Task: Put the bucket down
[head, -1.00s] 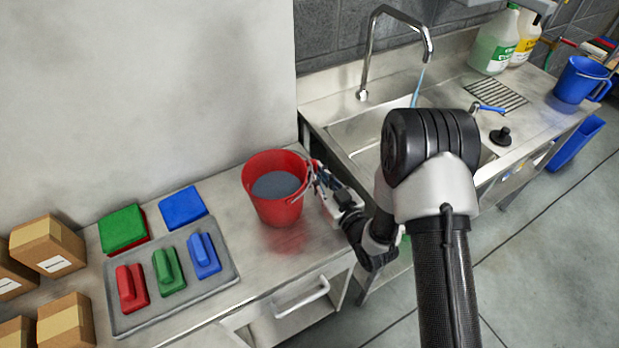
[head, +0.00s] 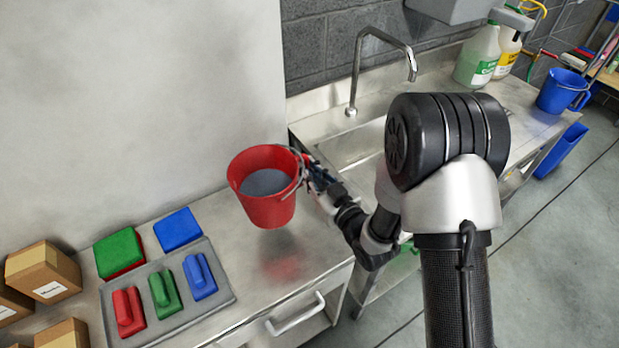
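The red bucket (head: 262,207) holds greyish water (head: 266,182) and is upright or nearly so. It hangs above the steel counter (head: 222,222), with its red reflection on the metal clearly below its base. My gripper (head: 311,172) is at the right side of the bucket, by the rim and the wire handle. It appears shut on the bucket, which has no other support in view. The fingertips are small and partly hidden by the bucket and handle.
A grey tray (head: 222,298) with red, green and blue scrubbers lies left of the bucket, with green (head: 119,250) and blue (head: 178,229) pads behind it. Cardboard boxes (head: 42,272) stand far left. Bare counter lies below the bucket. The sink (head: 352,142) is at right, partly behind my arm.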

